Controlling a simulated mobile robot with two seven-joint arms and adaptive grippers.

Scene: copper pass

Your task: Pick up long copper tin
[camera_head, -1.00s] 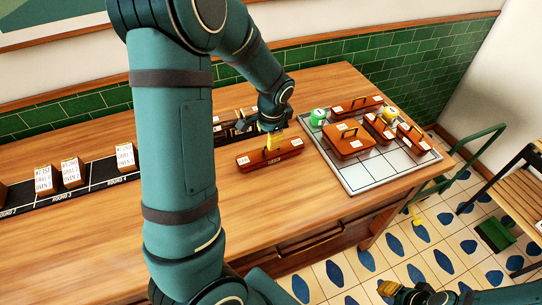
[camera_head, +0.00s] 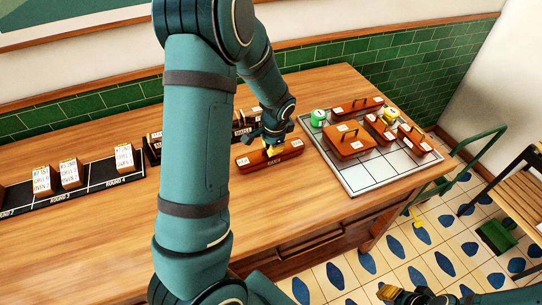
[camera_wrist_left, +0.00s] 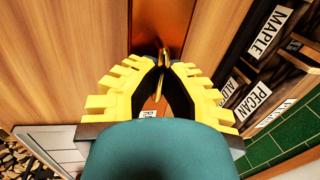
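The long copper tin (camera_head: 244,164) lies on the wooden counter, left of the gridded tray, with labels on its top and front. In the left wrist view its copper top (camera_wrist_left: 160,22) runs up from between the fingers. My left gripper (camera_head: 273,149) is low over the tin's middle and hides its handle in the head view. In the left wrist view the yellow fingers (camera_wrist_left: 162,72) stand apart, one on each side of the handle (camera_wrist_left: 161,58), with gaps visible. My right gripper (camera_head: 390,293) is at the bottom edge, partly cut off, away from the tin.
The gridded tray (camera_head: 352,184) holds several copper tins, a green round piece (camera_head: 318,118) and a yellow one (camera_head: 390,114). A dark rack with labels (camera_head: 152,150) stands behind the tin. Label cards stand on a black strip (camera_head: 100,182) at left. Bare counter lies in front.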

